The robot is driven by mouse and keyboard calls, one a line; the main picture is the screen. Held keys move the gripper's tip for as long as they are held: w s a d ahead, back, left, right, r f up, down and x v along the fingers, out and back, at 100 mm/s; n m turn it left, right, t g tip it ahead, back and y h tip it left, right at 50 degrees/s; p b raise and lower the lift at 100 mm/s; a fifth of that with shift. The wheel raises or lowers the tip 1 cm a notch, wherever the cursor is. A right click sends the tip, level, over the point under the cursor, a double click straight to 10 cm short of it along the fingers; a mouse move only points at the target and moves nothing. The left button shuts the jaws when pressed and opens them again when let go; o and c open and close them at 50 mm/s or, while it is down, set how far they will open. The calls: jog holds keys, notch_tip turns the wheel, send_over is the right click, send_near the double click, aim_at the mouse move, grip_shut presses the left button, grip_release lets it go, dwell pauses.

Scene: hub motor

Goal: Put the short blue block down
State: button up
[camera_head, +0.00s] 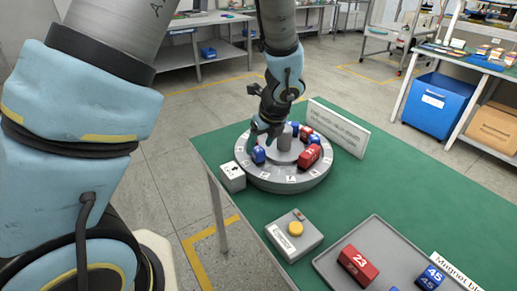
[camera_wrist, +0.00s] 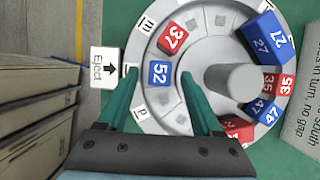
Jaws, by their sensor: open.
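The short blue block marked 52 (camera_wrist: 159,72) sits on the grey ring-shaped fixture (camera_wrist: 145,108), near the white Eject marker. In the head view the blue block (camera_head: 258,155) shows at the left side of the round fixture (camera_head: 270,178). My gripper (camera_wrist: 160,82) is open, with one green finger on each side of the block and a visible gap on both sides. In the head view my gripper (camera_head: 264,132) reaches down over the left part of the fixture and hides some of it.
Close by on the ring are red 37 (camera_wrist: 171,38), blue 27 (camera_wrist: 267,42), and blue 47 (camera_wrist: 264,111). A grey post (camera_wrist: 232,80) rises at the centre. A button box (camera_head: 294,236) and a tray (camera_head: 374,230) with blocks stand in front on the green table (camera_head: 405,190).

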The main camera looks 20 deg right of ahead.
jog(key=a+v, duration=0.1)
jog(key=v, duration=0.8)
jog(key=a+n+g+h, duration=0.1)
jog(key=a+n+g, duration=0.2)
jog(key=a+n, duration=2.7)
jog(key=shift+w+r+n, duration=0.3)
jog(key=shift+r+n, duration=0.05)
jog(key=shift+n, duration=1.05)
